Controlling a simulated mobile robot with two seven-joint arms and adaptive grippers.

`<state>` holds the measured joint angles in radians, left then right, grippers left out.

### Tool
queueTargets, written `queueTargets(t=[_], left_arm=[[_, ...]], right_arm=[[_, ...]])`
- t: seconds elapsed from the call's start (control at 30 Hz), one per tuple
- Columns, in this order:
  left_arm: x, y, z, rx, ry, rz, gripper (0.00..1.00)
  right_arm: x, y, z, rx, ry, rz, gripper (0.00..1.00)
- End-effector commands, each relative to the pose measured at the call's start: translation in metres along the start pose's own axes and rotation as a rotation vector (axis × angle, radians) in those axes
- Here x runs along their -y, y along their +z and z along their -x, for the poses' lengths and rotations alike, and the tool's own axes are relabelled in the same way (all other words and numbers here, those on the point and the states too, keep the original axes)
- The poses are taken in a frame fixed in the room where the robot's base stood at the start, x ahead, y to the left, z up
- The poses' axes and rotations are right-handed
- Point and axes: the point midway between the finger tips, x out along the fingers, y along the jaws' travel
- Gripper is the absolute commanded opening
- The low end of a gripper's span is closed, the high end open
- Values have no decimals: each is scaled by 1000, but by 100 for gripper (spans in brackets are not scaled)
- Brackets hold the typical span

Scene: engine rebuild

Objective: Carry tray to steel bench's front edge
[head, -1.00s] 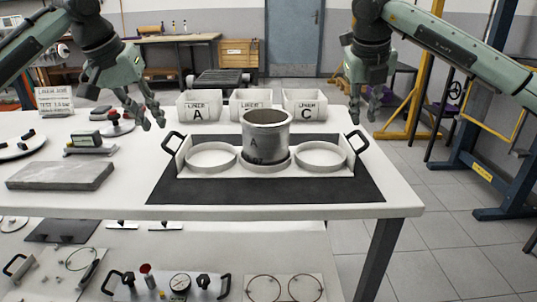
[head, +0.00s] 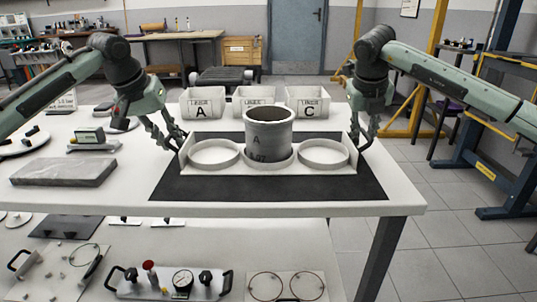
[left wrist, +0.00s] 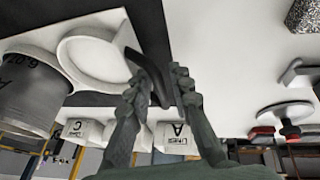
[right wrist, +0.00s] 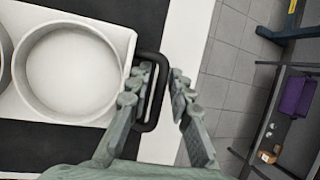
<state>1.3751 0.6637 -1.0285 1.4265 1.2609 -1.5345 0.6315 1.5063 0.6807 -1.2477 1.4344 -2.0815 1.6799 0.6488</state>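The white tray (head: 309,166) lies on a black mat (head: 262,187) on the white-topped bench. It has three round holders, and a grey metal cylinder liner (head: 268,136) marked A stands in the middle one. My left gripper (head: 178,142) is at the tray's left handle; in the left wrist view its open fingers (left wrist: 158,84) straddle the black handle (left wrist: 150,70). My right gripper (head: 360,146) is at the right handle; in the right wrist view its open fingers (right wrist: 158,88) stand on both sides of the black handle (right wrist: 154,104). Neither gripper is visibly closed on its handle.
White bins (head: 203,105) labelled with letters stand behind the tray. A grey slab (head: 64,173) and small tools lie on the bench to the left. A lower shelf holds a gauge panel (head: 166,284). The bench's front strip is clear.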

Motion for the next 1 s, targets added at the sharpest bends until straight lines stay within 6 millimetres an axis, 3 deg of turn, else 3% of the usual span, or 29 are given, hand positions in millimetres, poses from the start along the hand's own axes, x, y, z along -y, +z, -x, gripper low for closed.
queueTargets(t=[0.13,0.3,1.0], left_arm=[[0,0,0,0,0,0,20],[0,0,0,0,0,0,0],[-2,-4,9,-3,1,0,0]], right_arm=[[0,0,0,0,0,0,20],[0,0,0,0,0,0,0],[2,4,9,3,0,-2,0]])
